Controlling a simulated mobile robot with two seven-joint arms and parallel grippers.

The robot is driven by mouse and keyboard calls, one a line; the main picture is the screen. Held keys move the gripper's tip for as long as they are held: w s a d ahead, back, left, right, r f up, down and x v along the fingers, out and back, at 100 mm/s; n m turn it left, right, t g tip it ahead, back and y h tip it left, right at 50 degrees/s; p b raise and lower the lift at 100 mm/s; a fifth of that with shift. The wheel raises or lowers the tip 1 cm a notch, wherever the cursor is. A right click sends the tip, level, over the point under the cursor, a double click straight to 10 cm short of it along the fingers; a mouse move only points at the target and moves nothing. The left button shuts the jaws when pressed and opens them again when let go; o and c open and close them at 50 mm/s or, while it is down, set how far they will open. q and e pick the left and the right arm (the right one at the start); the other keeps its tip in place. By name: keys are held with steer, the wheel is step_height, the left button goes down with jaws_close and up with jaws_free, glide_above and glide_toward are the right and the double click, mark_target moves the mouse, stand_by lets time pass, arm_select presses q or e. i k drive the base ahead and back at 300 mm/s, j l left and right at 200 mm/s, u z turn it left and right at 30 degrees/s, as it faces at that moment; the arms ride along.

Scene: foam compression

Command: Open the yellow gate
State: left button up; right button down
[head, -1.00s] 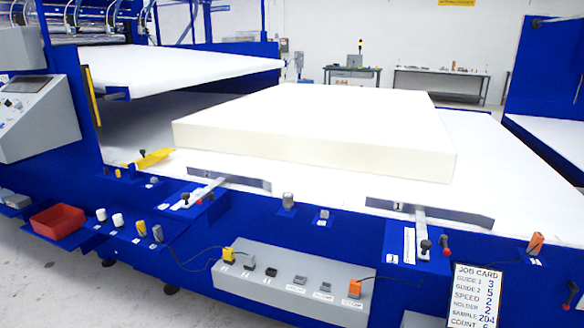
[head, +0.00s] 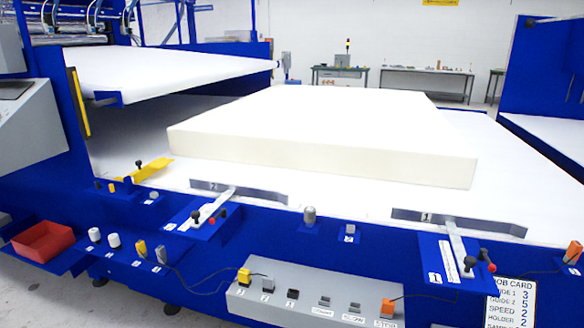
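The yellow gate (head: 150,170) is a flat yellow bar at the left front of the white bed, beside the foam block. It lies slanted, its near end by a small dark-topped knob (head: 139,164) at the blue front edge. A separate upright yellow strip (head: 81,102) stands on the blue machine frame further left. The large cream foam block (head: 320,138) lies flat on the white bed. Neither of my grippers is in view.
Two grey guide bars (head: 238,191) (head: 460,222) with levers stand along the bed's front edge. A grey button box (head: 300,296), a red tray (head: 43,242) and a job card (head: 510,300) are at the front. Grey floor shows at lower left.

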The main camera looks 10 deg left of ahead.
mark_target(142, 173)
steer(key=i+j+z, duration=0.1)
steer(key=j, duration=0.65)
steer(key=i+j+z, duration=0.15)
steer(key=i+j, duration=0.15)
steer(key=j, duration=0.5)
steer(key=i+j+z, duration=0.1)
steer(key=j, duration=0.7)
steer(key=i+j+z, duration=0.15)
steer(key=j, duration=0.65)
steer(key=j+z, duration=0.1)
steer(key=j, duration=0.7)
